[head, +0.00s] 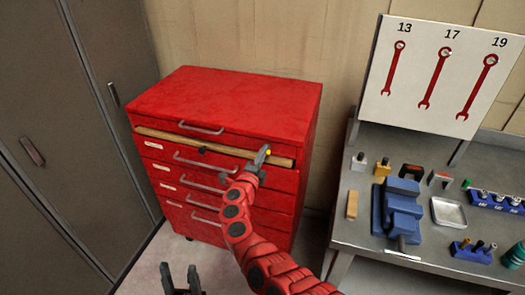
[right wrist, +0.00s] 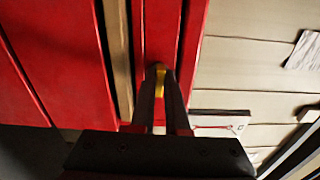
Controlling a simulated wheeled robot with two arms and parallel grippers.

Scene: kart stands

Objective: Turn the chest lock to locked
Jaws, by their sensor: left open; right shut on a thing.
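The red chest (head: 225,95) stands against the wall with several drawers and grey handles. A small yellow lock piece (head: 267,152) shows at the right end of its upper front. It also shows in the right wrist view (right wrist: 160,70), between the fingertips. My right gripper (head: 262,158) is shut on this lock piece, close to the chest front. The fingers cover most of it, so I cannot tell which way the lock is turned. My left gripper (head: 181,278) is open and empty, low in front of the chest.
A wooden strip (head: 225,149) runs across the chest's upper front. Grey cabinets (head: 60,130) stand at left. At right, a metal workbench (head: 350,237) bears a blue vise (head: 398,210), a small tray (head: 448,211) and a wrench board (head: 410,105). Some floor is free before the chest.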

